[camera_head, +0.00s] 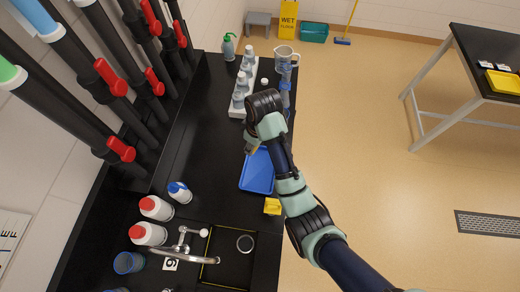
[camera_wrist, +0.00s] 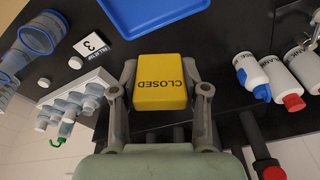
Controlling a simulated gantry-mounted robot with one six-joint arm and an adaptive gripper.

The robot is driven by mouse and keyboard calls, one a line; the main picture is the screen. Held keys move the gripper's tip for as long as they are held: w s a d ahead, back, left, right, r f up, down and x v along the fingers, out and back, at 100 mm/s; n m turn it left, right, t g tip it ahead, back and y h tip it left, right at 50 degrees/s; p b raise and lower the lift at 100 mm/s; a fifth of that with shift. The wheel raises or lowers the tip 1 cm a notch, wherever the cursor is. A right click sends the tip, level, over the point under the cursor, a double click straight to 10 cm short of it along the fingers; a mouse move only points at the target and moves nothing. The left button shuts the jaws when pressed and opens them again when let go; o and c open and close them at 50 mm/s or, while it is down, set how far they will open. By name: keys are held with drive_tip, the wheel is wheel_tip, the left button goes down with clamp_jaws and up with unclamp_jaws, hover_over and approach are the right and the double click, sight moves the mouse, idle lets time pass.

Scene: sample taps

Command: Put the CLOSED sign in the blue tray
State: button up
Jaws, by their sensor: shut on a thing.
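The yellow CLOSED sign (camera_wrist: 161,88) is a small block with dark lettering, seen in the wrist view. My gripper (camera_wrist: 165,95) is shut on it, one finger on each side. In the head view a bit of yellow (camera_head: 253,150) shows beside my wrist, and my arm hides most of the gripper. The blue tray (camera_head: 257,172) lies on the black bench just below my wrist in the head view, partly covered by my arm. It also shows at the top of the wrist view (camera_wrist: 150,14). The sign is apart from the tray in the wrist view.
A white rack of bottles (camera_head: 236,112) stands farther up the bench. A small yellow item (camera_head: 272,206) sits near the bench's right edge. A sink with a tap (camera_head: 184,250) and red-capped bottles (camera_head: 150,233) are nearer. Pipes with red handles line the left wall.

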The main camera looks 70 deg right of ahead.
sight(259, 169)
drive_tip(key=f+b, duration=0.1)
drive_tip(key=f, duration=0.5)
drive_tip(key=s+f+b, duration=0.1)
drive_tip(key=f, duration=0.6)
drive_tip(key=d+f+b, duration=0.1)
drive_tip(key=f+b, duration=0.1)
drive_tip(key=f, duration=0.5)
drive_tip(key=shift+s+f, duration=0.25)
drive_tip(key=shift+f, duration=0.2)
drive_tip(key=o, duration=0.9)
drive_tip(key=shift+o, duration=0.2)
wheel_tip(259, 169, up, 12)
drive_tip(key=s+p, duration=0.1)
drive_tip(key=shift+s+a+r+p, duration=0.15)
drive_tip(key=shift+s+a+p, duration=0.1)
drive_tip(key=shift+s+p, duration=0.15)
